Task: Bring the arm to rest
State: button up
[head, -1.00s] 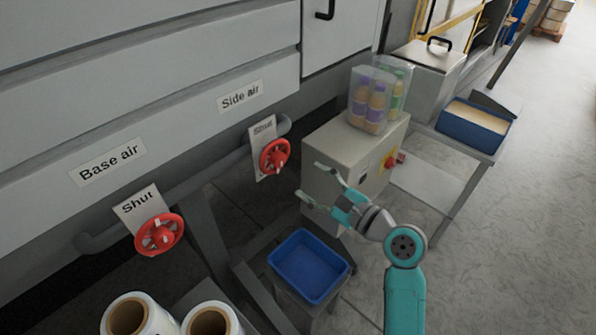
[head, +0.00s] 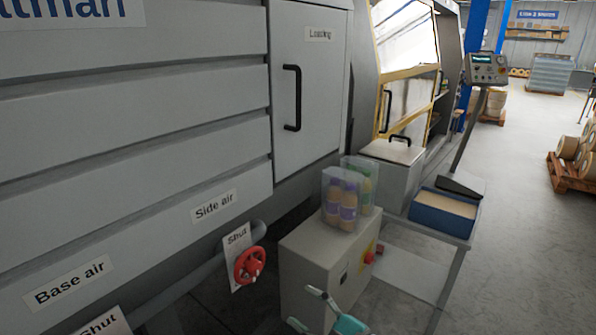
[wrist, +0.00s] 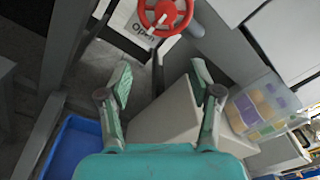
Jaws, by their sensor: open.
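My gripper (head: 304,307) is at the bottom edge of the head view, in front of the grey control cabinet (head: 312,262); most of my arm is out of that picture. In the wrist view my gripper (wrist: 161,75) is open, with nothing between its fingers. A red valve wheel (wrist: 165,14) lies beyond the fingertips, apart from them, beside a plate reading "Open". In the head view a red wheel (head: 249,266) under the "Side air" label has a plate reading "Shut".
Clear packs of bottles (head: 341,200) stand on the cabinet; a pack (wrist: 262,105) also shows close right of my gripper in the wrist view. A blue bin (wrist: 72,148) is at lower left there. A blue tray (head: 443,222) sits on a side table. Open floor (head: 530,200) lies right.

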jog(key=s+d+f+n+t+h, duration=0.1)
jog(key=s+d+f+n+h, duration=0.1)
jog(key=s+d+f+h, duration=0.55)
jog(key=s+d+f+n+t+h, duration=0.2)
jog(key=s+d+f, duration=0.2)
jog(key=s+f, duration=0.7)
jog(key=s+d+r+n+h, duration=0.2)
jog(key=s+n, duration=0.5)
jog(key=s, duration=0.5)
jog(key=s+d+r+n+h, duration=0.2)
jog(key=s+r+n, duration=0.3)
jog(key=s, duration=0.7)
jog(key=shift+d+r+n, duration=0.25)
jog(key=shift+d+n, duration=0.25)
jog(key=shift+n, duration=0.5)
jog(key=shift+w, duration=0.1)
